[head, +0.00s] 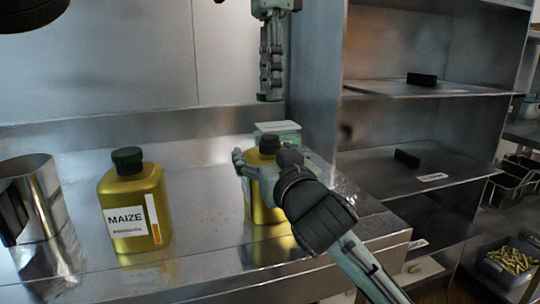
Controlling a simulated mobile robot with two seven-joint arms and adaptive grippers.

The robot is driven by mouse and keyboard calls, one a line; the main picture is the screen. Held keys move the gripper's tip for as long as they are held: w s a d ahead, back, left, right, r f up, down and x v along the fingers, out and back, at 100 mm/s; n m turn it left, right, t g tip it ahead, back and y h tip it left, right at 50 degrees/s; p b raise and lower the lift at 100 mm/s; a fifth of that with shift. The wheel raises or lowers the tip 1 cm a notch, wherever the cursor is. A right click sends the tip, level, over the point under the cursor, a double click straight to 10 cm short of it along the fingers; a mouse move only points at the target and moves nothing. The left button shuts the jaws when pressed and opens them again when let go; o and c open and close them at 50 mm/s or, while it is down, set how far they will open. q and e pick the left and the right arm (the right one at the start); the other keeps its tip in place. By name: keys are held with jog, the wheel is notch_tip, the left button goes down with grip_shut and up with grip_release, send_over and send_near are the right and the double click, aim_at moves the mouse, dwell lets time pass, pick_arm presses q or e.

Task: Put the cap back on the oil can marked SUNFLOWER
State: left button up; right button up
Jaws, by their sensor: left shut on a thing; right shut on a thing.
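A gold oil can (266,207) stands on the steel counter, its label mostly hidden, so I cannot read its marking. Its top (269,143) is dark and narrower than the green cap on the MAIZE can. My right gripper (268,165) reaches in from the lower right and is shut around this can's upper body. My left gripper (270,96) points straight down above the can, clear of its top. No loose cap shows on the counter.
The MAIZE can (135,210) with its green cap stands upright to the left. A shiny metal cylinder (38,200) is at the far left. Steel shelving (425,88) rises to the right. The counter (205,240) is clear between the two cans.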

aim_at(270, 137)
pick_arm(q)
jog(key=shift+f, duration=2)
jog(key=shift+f, duration=0.9)
jog(key=shift+f, duration=0.5)
